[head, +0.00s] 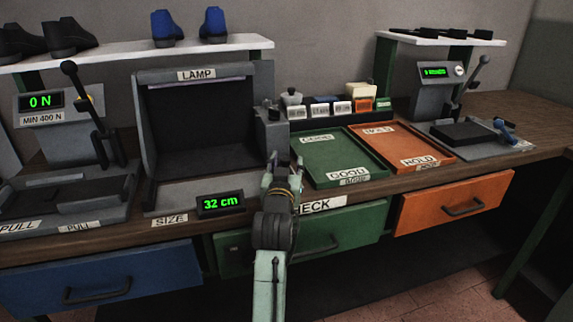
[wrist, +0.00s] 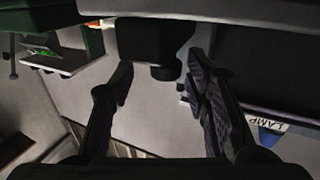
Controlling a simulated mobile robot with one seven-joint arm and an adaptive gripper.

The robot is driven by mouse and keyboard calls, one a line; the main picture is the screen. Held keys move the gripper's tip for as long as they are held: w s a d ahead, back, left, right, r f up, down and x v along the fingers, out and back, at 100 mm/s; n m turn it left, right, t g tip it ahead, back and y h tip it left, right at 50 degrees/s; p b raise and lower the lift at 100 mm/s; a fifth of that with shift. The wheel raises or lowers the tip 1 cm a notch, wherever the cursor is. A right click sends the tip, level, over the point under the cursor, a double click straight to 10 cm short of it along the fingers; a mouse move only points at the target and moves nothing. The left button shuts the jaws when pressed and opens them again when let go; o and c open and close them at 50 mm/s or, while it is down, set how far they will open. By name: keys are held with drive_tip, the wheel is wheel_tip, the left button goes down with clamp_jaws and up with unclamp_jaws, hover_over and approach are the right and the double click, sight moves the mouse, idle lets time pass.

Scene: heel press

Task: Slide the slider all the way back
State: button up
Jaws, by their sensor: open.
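A dark grey block (head: 271,132) with a small knob on top (head: 274,113) stands at the right side of the lamp box (head: 203,120). It may be the slider; no label on it is readable. In the wrist view a dark block (wrist: 150,40) with a small round stub (wrist: 165,72) lies beyond the fingertips. My gripper (head: 284,168) is in front of the block in the head view. In the wrist view my gripper (wrist: 158,75) is open, with nothing between its fingers. Whether a finger touches the block cannot be told. My arm hides part of the bench front.
A "32 cm" display (head: 221,204) stands at the bench front, left of my arm. A green tray (head: 335,158) and an orange tray (head: 400,147) lie to the right. A lever press (head: 90,120) stands left, another device (head: 450,100) far right.

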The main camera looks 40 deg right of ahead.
drive_tip(key=v, duration=1.2)
